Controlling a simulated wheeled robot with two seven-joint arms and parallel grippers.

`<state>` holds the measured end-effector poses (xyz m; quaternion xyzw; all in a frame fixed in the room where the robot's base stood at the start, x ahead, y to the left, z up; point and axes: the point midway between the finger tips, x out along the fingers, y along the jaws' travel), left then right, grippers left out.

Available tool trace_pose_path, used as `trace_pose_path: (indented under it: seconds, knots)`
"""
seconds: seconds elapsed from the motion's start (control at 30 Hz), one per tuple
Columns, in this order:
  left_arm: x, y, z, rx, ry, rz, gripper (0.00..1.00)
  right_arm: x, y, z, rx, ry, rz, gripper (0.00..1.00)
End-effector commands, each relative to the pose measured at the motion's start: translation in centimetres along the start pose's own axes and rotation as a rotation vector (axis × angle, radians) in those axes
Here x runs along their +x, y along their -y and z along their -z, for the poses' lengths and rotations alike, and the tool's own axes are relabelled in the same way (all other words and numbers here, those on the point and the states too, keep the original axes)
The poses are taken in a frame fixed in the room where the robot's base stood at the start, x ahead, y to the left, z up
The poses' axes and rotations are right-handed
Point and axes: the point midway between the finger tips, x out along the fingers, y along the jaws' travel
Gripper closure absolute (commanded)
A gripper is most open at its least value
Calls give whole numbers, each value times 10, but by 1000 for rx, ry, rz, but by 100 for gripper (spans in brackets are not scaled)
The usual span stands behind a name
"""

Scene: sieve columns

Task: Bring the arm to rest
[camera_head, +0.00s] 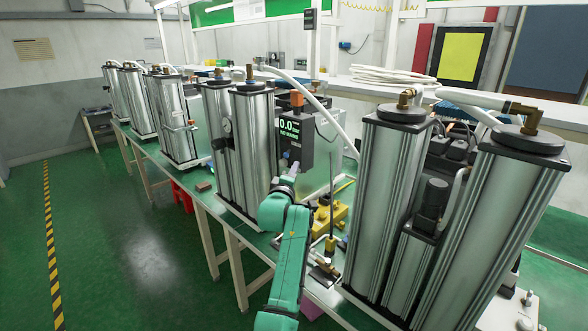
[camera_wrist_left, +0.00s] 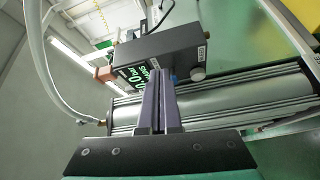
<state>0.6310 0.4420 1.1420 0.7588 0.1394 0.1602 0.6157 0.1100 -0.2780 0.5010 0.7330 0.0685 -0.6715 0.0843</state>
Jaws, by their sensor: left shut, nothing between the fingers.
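My left arm comes up from the bottom middle of the head view, green, and ends at my left gripper (camera_head: 292,168). The gripper is just below a dark box with a lit green display (camera_head: 290,130), in front of the metal columns. In the left wrist view, my left gripper (camera_wrist_left: 158,78) shows its two fingers together with nothing between them. The box (camera_wrist_left: 160,55) is beyond the fingertips there; whether they touch it I cannot tell. My right gripper is not in view.
Tall metal columns (camera_head: 255,140) stand along the green-topped bench, and a larger pair (camera_head: 385,200) stands close at the right. A yellow part (camera_head: 330,215) and small items lie on the bench beside my arm. Open green floor (camera_head: 130,250) lies to the left.

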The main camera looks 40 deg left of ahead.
Motion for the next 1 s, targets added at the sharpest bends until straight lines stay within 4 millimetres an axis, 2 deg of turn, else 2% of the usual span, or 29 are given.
trace_pose_path:
  seconds: [0.27,0.47,0.57,0.67,0.77,0.8,0.9,1.0]
  knots:
    - [0,0,0,0,0,1,100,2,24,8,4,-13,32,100]
    - [0,0,0,0,0,1,100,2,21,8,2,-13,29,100]
    - [-7,12,-4,58,19,34,100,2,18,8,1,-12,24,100]
    - [-37,51,-21,291,111,156,100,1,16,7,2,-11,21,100]
    - [-97,106,-51,635,311,317,100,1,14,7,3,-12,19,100]
    - [-124,126,-63,763,408,369,100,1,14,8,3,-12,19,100]
    - [-185,161,-83,999,626,451,100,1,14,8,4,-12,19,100]
    - [-235,183,-95,1158,807,491,100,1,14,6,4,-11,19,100]
